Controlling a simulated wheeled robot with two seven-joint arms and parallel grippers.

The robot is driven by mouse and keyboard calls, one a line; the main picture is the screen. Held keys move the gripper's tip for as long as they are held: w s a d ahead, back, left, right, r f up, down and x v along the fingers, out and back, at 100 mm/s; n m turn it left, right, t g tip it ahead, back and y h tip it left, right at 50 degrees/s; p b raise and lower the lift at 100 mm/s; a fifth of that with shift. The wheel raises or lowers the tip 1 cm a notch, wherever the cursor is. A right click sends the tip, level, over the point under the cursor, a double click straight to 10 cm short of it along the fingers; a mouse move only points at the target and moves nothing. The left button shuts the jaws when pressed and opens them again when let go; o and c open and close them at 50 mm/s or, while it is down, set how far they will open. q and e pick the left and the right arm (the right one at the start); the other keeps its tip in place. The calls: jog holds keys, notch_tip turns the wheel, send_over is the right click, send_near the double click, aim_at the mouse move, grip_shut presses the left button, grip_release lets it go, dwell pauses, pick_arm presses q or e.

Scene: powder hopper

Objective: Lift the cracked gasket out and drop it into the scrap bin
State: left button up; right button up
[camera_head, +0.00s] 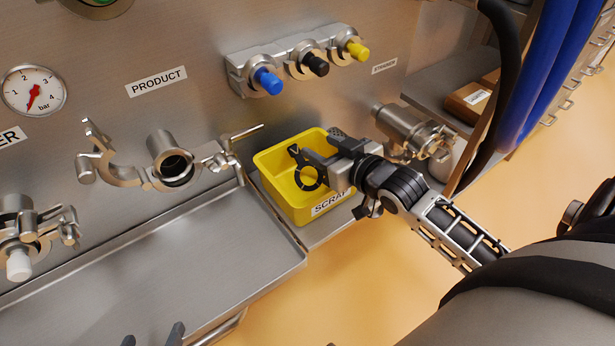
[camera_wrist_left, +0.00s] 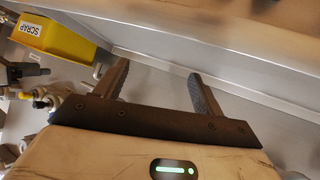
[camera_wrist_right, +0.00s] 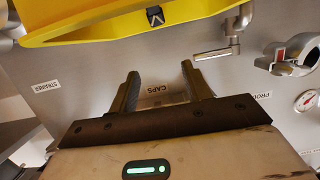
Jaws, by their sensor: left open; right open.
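The cracked gasket (camera_head: 308,179) is a black ring with a tab marked V. It shows at the yellow scrap bin (camera_head: 318,208), under my right gripper. I cannot tell whether the gasket rests on the bin's floor or is still falling. My right gripper (camera_head: 326,153) is open over the bin; nothing is between its fingers in the right wrist view (camera_wrist_right: 161,80). My left gripper (camera_head: 153,337) is open and empty at the bottom edge; its fingers show in the left wrist view (camera_wrist_left: 160,80).
The PRODUCT port (camera_head: 168,158) sticks out of the steel panel, its clamp (camera_head: 108,165) swung open. A steel tray (camera_head: 170,270) lies below it, mostly clear. Blue, black and yellow caps (camera_head: 268,82) sit above the bin. A strainer fitting (camera_head: 408,127) is to the right.

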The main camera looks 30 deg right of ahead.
pick_arm(q)
jog(key=shift+t, duration=0.5)
jog(key=r, duration=0.1)
jog(key=r+p, duration=0.1)
jog(key=r, duration=0.1)
jog(key=s+a+r+p, duration=0.1)
jog(key=r, duration=0.1)
pick_arm(e)
jog(key=v, duration=1.3)
jog(key=shift+r, duration=0.15)
pick_arm(q)
notch_tip(320, 180, up, 7)
jog(key=a+y+p, duration=0.1)
jog(key=p, duration=1)
jog(key=shift+a+f+p, duration=0.2)
jog(key=shift+p, duration=0.2)
pick_arm(e)
jog(key=s+a+g+y, duration=0.1)
jog(key=a+g, duration=0.1)
jog(key=a, duration=0.6)
jog(key=s+a+n+g, duration=0.1)
jog(key=s+a+g, duration=0.1)
jog(key=a, duration=0.7)
jog(key=shift+a+g+y, duration=0.3)
jog(key=shift+y, duration=0.1)
